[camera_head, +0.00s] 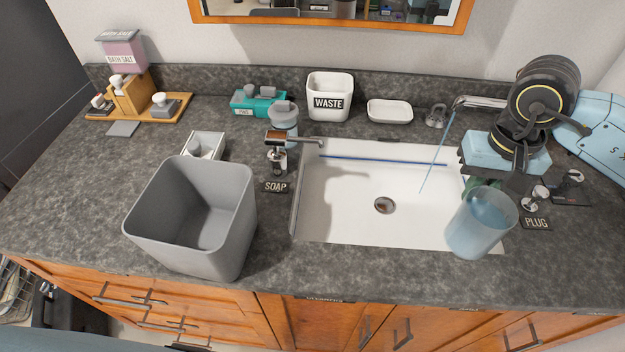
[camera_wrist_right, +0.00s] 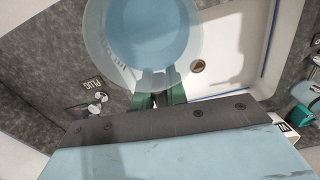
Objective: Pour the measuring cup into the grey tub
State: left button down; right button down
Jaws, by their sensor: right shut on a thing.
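The measuring cup (camera_head: 482,228) is clear and bluish, and it is held roughly upright over the sink's front right corner. In the right wrist view the cup (camera_wrist_right: 150,35) shows pale blue inside, with measuring marks on its wall; the liquid level is hard to tell. My right gripper (camera_head: 477,190) is shut on the cup's far side; its green fingers (camera_wrist_right: 157,92) also show in the wrist view. The grey tub (camera_head: 190,225) stands upright and open on the counter left of the sink, well apart from the cup. It looks empty. My left gripper is not in view.
The white sink (camera_head: 345,215) lies between cup and tub. A soap dispenser (camera_head: 278,150) stands at its left edge and a faucet (camera_head: 480,102) behind it. A white waste bin (camera_head: 330,97) and soap dish (camera_head: 390,110) stand at the back. The counter left of the tub is clear.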

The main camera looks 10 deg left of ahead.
aim_at(197, 217)
jog(key=z, duration=0.15)
jog(key=k, duration=1.1)
jog(key=u, duration=0.85)
jog(key=i, duration=1)
jog(key=z, duration=0.05)
